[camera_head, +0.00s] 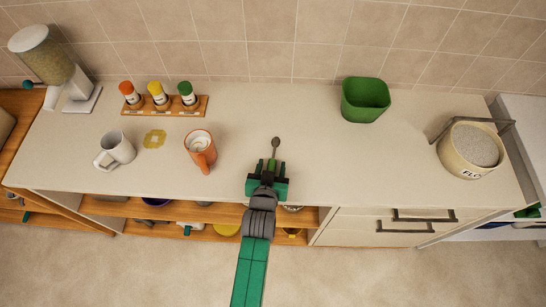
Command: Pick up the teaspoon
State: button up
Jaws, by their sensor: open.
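The teaspoon (275,143) lies on the light countertop (318,150) with its small grey bowl end pointing toward the back wall. My gripper (267,166) is at the handle end of the teaspoon, over the front part of the counter. Its fingers are open and point toward the back. The lower part of the handle is hidden by or lies between the fingers; I cannot tell whether they touch it.
An orange mug (203,158) stands left of my gripper. Farther left are a white mug (115,151), a yellow patch (154,139) and a spice rack (183,112). A green container (365,101) and a flour pot (470,150) stand right. The counter between is clear.

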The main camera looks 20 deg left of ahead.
jog(key=c, duration=1.1)
grip_shut()
